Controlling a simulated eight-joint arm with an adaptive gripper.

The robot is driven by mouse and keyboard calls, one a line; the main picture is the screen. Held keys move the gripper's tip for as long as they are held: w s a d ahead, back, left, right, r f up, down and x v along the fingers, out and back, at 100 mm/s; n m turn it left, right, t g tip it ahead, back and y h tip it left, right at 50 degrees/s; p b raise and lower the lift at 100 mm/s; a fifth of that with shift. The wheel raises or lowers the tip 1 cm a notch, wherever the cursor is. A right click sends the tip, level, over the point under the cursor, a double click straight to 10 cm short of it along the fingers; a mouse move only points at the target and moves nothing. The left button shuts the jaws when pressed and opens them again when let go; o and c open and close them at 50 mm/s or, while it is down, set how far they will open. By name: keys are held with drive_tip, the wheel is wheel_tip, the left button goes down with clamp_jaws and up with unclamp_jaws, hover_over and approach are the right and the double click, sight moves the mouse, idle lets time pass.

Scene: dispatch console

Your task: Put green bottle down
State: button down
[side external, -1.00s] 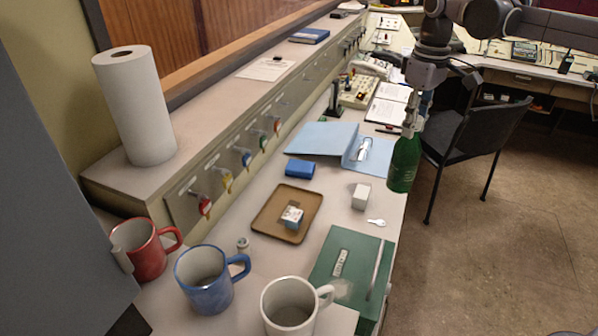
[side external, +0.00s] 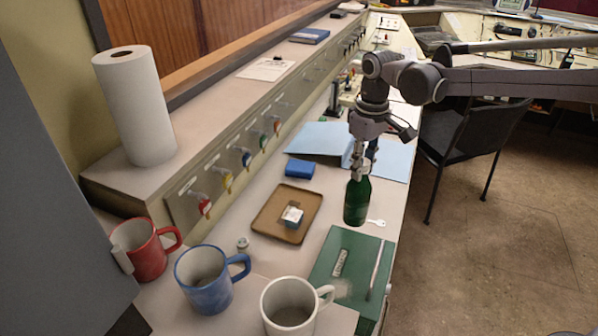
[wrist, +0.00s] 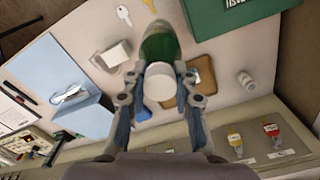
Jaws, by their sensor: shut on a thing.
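The green bottle (side external: 357,203) is upright in the side external view, with its neck inside my gripper (side external: 357,172). My gripper is shut on the bottle's neck. The bottle is over the desk between the brown tray and the green box; I cannot tell whether its base touches the desk. In the wrist view the green bottle (wrist: 160,42) shows between the fingers of my gripper (wrist: 158,88), with a pale round top toward the camera.
A brown tray (side external: 262,220) with a small box (side external: 292,217) is left of the bottle. A green metal box (side external: 340,262) is in front. A key (side external: 376,222) lies just right. Three mugs stand at the front left.

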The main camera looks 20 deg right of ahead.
sight(350, 184)
drive_tip(key=shift+w+a+f, duration=0.2)
drive_tip(key=shift+a+f, duration=0.2)
drive_tip(key=shift+a, duration=0.2)
drive_tip(key=shift+w+a+f, duration=0.15)
drive_tip(key=shift+a+f, duration=0.2)
drive_tip(key=shift+a, duration=0.2)
drive_tip(key=shift+f, duration=1.95)
drive_tip(key=c, duration=1.1)
unclamp_jaws()
drive_tip(key=shift+f, duration=0.15)
drive_tip(key=shift+o, duration=0.2)
